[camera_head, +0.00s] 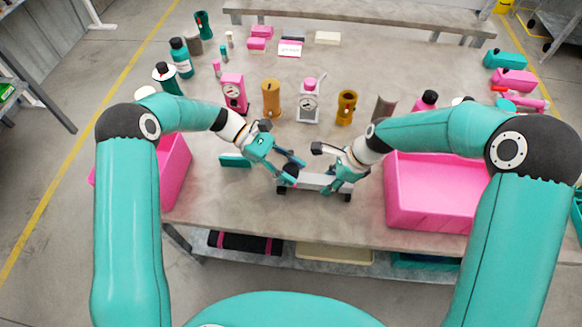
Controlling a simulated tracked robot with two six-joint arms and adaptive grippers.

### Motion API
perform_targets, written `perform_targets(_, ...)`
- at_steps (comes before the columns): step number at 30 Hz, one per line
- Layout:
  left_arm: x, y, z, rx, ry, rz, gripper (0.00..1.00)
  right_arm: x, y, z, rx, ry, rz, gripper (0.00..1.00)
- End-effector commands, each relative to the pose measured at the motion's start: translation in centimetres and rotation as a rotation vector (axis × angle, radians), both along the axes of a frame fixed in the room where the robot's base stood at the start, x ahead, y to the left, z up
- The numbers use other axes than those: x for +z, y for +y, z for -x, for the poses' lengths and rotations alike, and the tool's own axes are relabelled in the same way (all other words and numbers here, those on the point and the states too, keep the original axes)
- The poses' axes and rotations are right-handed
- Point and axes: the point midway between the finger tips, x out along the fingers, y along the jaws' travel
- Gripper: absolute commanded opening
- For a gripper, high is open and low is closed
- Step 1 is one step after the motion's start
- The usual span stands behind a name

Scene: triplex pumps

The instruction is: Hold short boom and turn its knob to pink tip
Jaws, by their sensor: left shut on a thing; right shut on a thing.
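The short boom, a pale grey bar (313,182) with dark feet at both ends, sits near the front middle of the table. My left gripper (291,171) is shut at its left end, around a dark round part that looks like the knob. My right gripper (340,185) is shut on the bar near its right end. The fingers partly cover both ends. I cannot make out a pink tip or the knob's setting.
Pink bins stand at left (176,170) and right (430,195) of the table (250,215). A teal block (235,160) lies left of the boom. Behind stand a pink gauge (234,92), a white gauge (308,103), and brown cylinders (271,98). Bottles line the left back.

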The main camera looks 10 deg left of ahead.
Motion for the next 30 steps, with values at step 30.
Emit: perform_targets(30,-0.04,-0.02,-0.03,-0.440,0.000,-0.001,0.45,0.01,0.03,0.07,0.004,0.001,0.000,0.00)
